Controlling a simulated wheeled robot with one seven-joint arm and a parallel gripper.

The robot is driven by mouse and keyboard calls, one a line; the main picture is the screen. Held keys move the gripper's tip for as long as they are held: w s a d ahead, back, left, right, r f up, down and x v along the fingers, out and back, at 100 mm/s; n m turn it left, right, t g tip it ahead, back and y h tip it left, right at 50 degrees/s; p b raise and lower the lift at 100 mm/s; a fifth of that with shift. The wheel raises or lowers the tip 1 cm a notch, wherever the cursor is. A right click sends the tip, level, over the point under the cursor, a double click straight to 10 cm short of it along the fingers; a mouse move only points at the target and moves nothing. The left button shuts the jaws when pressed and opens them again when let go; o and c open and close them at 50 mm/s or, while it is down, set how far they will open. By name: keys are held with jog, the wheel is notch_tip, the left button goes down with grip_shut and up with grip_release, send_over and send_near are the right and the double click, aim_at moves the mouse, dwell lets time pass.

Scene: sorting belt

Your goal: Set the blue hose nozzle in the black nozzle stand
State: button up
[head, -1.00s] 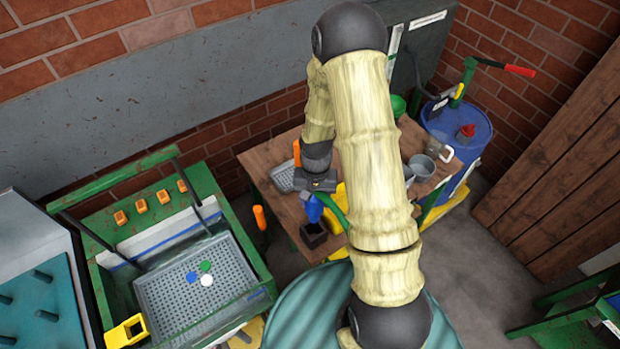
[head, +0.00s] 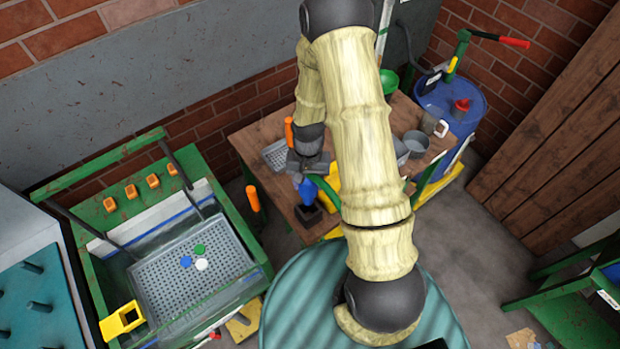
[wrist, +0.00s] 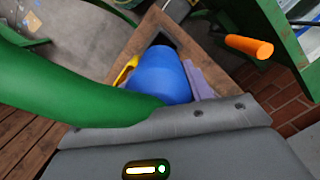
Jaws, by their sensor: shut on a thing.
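The blue hose nozzle (head: 307,191) is held in my gripper (head: 306,176), with its lower end at or just above the black nozzle stand (head: 307,216). The stand is an open-topped dark block near the front corner of the wooden table. I cannot tell whether the nozzle tip is inside its opening. In the wrist view the nozzle (wrist: 160,76) fills the middle, and a green hose (wrist: 70,88) runs to the left. The nozzle hides most of the stand there; only a dark part (wrist: 160,39) shows beyond it.
The wooden table (head: 262,171) carries a grey perforated tray (head: 277,155) and grey cups (head: 416,144). A blue drum (head: 462,105) stands at the back right.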

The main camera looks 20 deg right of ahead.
aim_at(309, 200)
jog(key=shift+f, duration=0.7)
jog(key=shift+f+b, duration=0.1)
jog(key=shift+b, duration=0.25)
jog(key=shift+f+b, duration=1.3)
jog(key=shift+f, duration=0.4)
jog(key=shift+f+b, duration=1)
jog(key=shift+f, duration=0.35)
jog(key=shift+f, duration=0.1)
jog(key=shift+f+b, duration=0.6)
jog(key=shift+f, duration=0.05)
jog(key=shift+f+b, duration=0.45)
jog(key=shift+f, duration=0.15)
dwell(0.3)
